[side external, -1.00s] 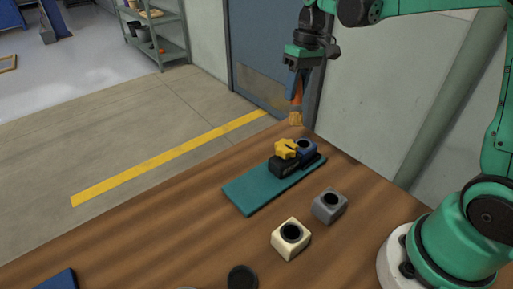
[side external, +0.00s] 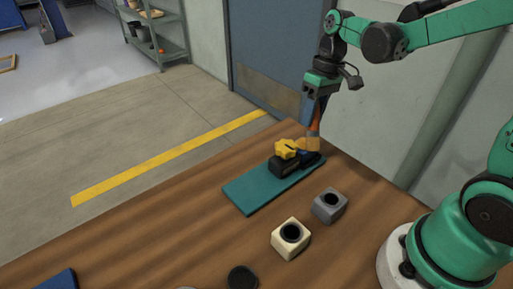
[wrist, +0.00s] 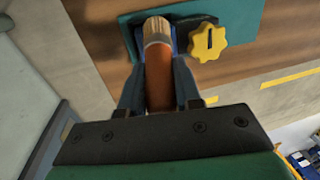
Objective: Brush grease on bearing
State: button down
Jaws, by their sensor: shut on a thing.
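My gripper (side external: 317,101) is shut on a brush with an orange handle (wrist: 158,80) and pale bristles (wrist: 156,27). The brush (side external: 314,132) points down, its bristles over the blue bearing block (side external: 303,154) at the far end of a dark fixture. Most of the block is hidden behind the bristles in both views. I cannot tell whether the bristles touch it. A yellow star knob (side external: 287,149) sits on the fixture beside the block and also shows in the wrist view (wrist: 208,43).
The fixture stands on a teal plate (side external: 246,193) on the wooden table. A grey block (side external: 331,207) and a cream block (side external: 291,243), each with a dark round opening, stand nearer. A black round piece (side external: 242,279) lies at the front. The table's left side is mostly clear.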

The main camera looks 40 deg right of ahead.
jog(key=w, duration=0.5)
jog(key=shift+s, duration=2.7)
jog(key=w, duration=0.6)
notch_tip(320, 180, up, 8)
jog(key=shift+s+r, duration=0.15)
jog(key=shift+s, duration=0.1)
